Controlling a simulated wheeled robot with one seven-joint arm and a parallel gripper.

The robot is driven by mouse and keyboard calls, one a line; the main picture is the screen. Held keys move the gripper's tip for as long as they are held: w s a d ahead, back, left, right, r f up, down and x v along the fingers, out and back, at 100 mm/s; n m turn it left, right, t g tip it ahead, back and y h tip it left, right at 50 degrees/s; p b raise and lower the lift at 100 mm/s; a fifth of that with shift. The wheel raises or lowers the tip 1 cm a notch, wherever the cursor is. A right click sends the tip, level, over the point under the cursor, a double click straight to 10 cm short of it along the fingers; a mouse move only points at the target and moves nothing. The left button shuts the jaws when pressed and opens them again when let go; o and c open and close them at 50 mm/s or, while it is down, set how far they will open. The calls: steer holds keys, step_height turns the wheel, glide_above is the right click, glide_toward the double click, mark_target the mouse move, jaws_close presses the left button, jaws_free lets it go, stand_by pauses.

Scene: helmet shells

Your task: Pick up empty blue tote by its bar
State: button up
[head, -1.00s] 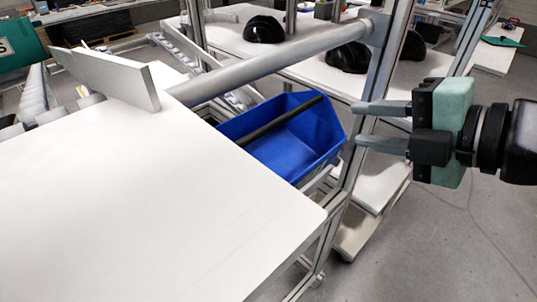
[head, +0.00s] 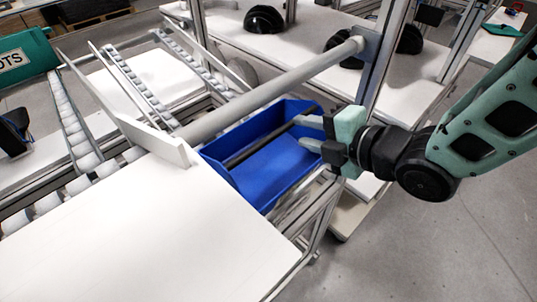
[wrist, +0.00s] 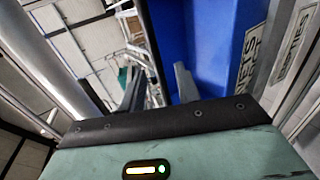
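The blue tote (head: 268,168) sits in the metal frame beside the white table, and its visible inside looks empty. A dark bar (head: 253,146) runs lengthwise across its top. My gripper (head: 299,132) is at the tote's right end, fingers pointing left over it. The fingers are apart with nothing seen between them. The upper finger overlaps the bar's far end in the picture; I cannot tell whether they touch. In the wrist view the tote (wrist: 205,40) fills the upper right, beyond the right finger, and the bar is not clearly visible.
A grey round rail (head: 265,90) passes just behind and above the tote. An upright metal post (head: 383,65) stands behind my gripper. The white table (head: 130,230) is clear at the front. Black helmet shells (head: 265,19) lie on the back shelf.

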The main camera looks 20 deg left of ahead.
mark_target(290, 127)
steer(key=p+x, duration=0.2)
steer(key=x, duration=0.1)
steer(key=p+x, duration=0.1)
steer(key=shift+a+r, duration=0.15)
steer(key=shift+a, duration=0.35)
steer(key=shift+w+a+f, duration=0.15)
steer(key=shift+a+f, duration=0.1)
jaws_close()
